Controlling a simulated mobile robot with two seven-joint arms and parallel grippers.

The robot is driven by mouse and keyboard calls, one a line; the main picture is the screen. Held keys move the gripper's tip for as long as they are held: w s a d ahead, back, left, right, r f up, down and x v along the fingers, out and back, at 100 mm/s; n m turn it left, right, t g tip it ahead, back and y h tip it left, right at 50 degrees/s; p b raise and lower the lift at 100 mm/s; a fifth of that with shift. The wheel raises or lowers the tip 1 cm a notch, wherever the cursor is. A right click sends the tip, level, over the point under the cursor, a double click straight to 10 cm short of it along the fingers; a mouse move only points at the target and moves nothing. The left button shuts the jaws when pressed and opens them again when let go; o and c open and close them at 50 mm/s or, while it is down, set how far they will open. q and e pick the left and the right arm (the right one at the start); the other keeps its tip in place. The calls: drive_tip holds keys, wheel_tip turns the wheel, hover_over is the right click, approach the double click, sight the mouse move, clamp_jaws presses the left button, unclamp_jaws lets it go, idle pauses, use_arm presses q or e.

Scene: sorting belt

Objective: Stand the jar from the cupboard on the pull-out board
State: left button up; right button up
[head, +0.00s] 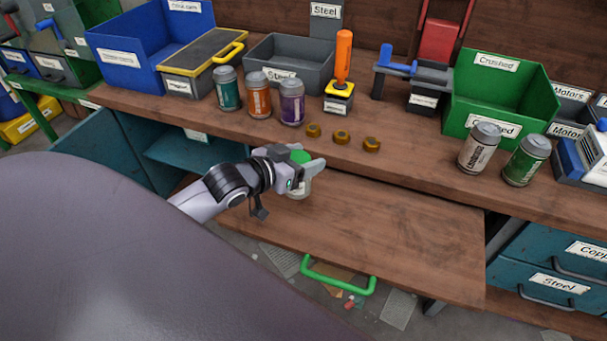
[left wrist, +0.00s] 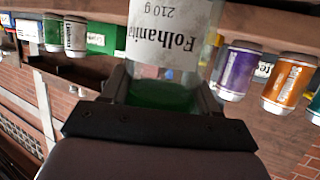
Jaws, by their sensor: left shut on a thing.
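The jar (head: 299,187) is clear, with a green lid and a white label reading "Folhania 210 g". It is upright over the left back part of the wooden pull-out board (head: 390,230), which is drawn out below the bench top. My left gripper (head: 297,166) is shut on the jar near its lid and hides part of it. The left wrist view shows the jar (left wrist: 170,45) upside down between the fingers. I cannot tell whether its base touches the board. The teal cupboard (head: 193,150) stands open at the left. My right gripper is not in view.
Most of the board is bare. Several cans stand on the bench top (head: 400,165), including a purple one (head: 291,103) and a green one (head: 526,160). Brass nuts (head: 341,137) lie above the board. A green handle (head: 338,286) shows at the board's front.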

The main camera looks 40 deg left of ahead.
use_arm(q)
drive_tip(key=shift+f+b, duration=0.35)
drive_tip(key=shift+f, duration=1.8)
drive_tip(key=o, duration=1.1)
drive_tip(key=shift+f, duration=0.1)
drive_tip(key=shift+p+v, duration=0.6)
drive_tip(key=shift+v, duration=5.45)
drive_tip(key=shift+d, duration=0.1)
